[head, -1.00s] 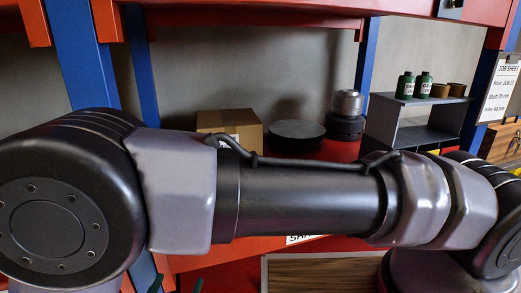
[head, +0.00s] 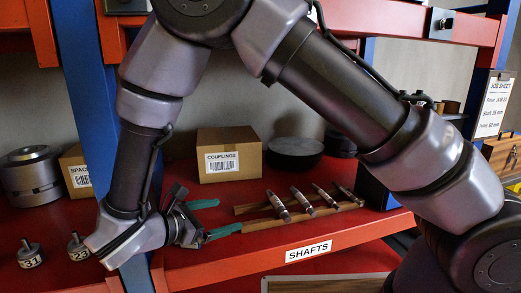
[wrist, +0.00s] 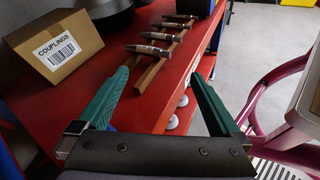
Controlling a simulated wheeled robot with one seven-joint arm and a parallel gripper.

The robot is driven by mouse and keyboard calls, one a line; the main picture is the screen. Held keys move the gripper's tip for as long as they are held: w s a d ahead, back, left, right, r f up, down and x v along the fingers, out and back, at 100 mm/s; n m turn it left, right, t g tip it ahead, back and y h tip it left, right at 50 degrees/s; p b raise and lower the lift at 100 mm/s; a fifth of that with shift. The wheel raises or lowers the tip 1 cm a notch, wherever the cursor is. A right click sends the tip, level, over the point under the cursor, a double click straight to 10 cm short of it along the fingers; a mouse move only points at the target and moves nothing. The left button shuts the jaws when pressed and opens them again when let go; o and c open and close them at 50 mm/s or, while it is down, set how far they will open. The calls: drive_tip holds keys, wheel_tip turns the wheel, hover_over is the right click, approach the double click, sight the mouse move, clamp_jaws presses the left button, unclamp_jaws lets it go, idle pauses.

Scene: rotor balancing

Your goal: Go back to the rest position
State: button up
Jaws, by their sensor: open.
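My gripper (head: 212,218) has green fingers and is open and empty. In the head view it hangs at the front of the red shelf (head: 190,276), left of the row of shafts. My arm bends across the upper part of that view. In the wrist view my gripper (wrist: 165,88) has its fingers spread wide, with the shelf edge between them and nothing held.
Several metal shafts (head: 301,199) lie on wooden rails (head: 262,222), behind the SHAFTS label (head: 309,250). A couplings box (head: 229,156) and a dark round part (head: 294,153) stand behind. At left are a metal cylinder (head: 31,176) and two small tagged parts. A pink tubular frame (wrist: 262,95) stands right.

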drive_tip(key=w+d+r+m+g+y, duration=0.25)
drive_tip(key=d+r+m+g, duration=0.35)
drive_tip(key=d, duration=0.4)
drive_tip(key=w+d+r+m+g+y, duration=0.1)
drive_tip(key=w+d+r+m+g, duration=0.3)
drive_tip(key=d+r+m, duration=0.5)
drive_tip(key=s+d+r+m+t+y, duration=0.2)
drive_tip(key=d+r+m+t+y, duration=0.1)
drive_tip(key=d+r+m, duration=0.3)
drive_tip(key=s+d+r+m+t+y, duration=0.3)
drive_tip(key=d+r+m+y, duration=0.1)
drive_tip(key=d+r+m, duration=0.3)
drive_tip(key=shift+s+d+m+y, duration=0.15)
drive_tip(key=shift+d+m+y, duration=0.3)
drive_tip(key=shift+d, duration=0.75)
